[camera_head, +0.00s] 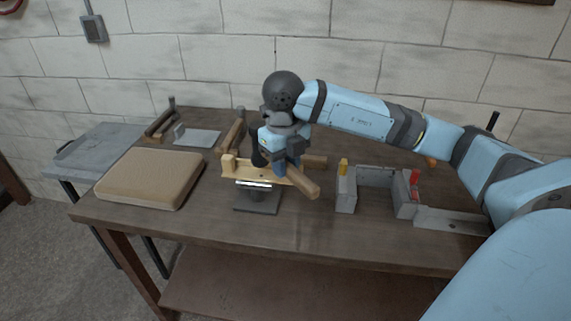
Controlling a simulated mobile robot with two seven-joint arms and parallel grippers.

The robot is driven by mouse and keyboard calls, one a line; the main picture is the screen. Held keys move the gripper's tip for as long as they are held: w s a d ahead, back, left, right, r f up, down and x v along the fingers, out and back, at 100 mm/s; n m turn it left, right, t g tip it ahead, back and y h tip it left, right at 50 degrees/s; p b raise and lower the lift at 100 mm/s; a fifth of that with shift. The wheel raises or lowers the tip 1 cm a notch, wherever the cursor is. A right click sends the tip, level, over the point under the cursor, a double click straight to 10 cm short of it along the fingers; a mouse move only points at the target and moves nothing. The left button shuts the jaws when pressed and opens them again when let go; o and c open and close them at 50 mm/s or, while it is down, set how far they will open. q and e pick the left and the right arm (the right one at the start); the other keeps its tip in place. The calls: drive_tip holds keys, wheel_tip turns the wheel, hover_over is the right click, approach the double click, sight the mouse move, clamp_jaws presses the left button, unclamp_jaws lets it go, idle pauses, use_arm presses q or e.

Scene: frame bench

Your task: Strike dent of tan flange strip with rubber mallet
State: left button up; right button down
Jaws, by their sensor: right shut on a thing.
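My right gripper (289,167) is over the middle of the bench, pointing down and shut on a wooden handle, which I take to be the rubber mallet's (304,185). The handle's free end sticks out toward the front right. A dark rounded shape just left of the gripper may be the mallet head; the gripper partly hides it. The tan flange strip (243,171) lies on a dark metal stand just below and left of the gripper. Its right part is hidden behind gripper and handle, and I cannot make out the dent. My left gripper is out of view.
A tan padded block (151,178) lies at the left of the wooden bench (300,235). Grey blocks (346,190) with yellow and red parts stand right of the strip. Another wooden-handled tool (232,134) is behind. The bench front is mostly clear.

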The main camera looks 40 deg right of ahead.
wheel_tip(320, 180, down, 6)
drive_tip(key=b, duration=0.5)
wheel_tip(320, 180, up, 9)
drive_tip(key=p, duration=0.6)
drive_tip(key=shift+r, duration=0.2)
drive_tip(key=shift+f, duration=0.1)
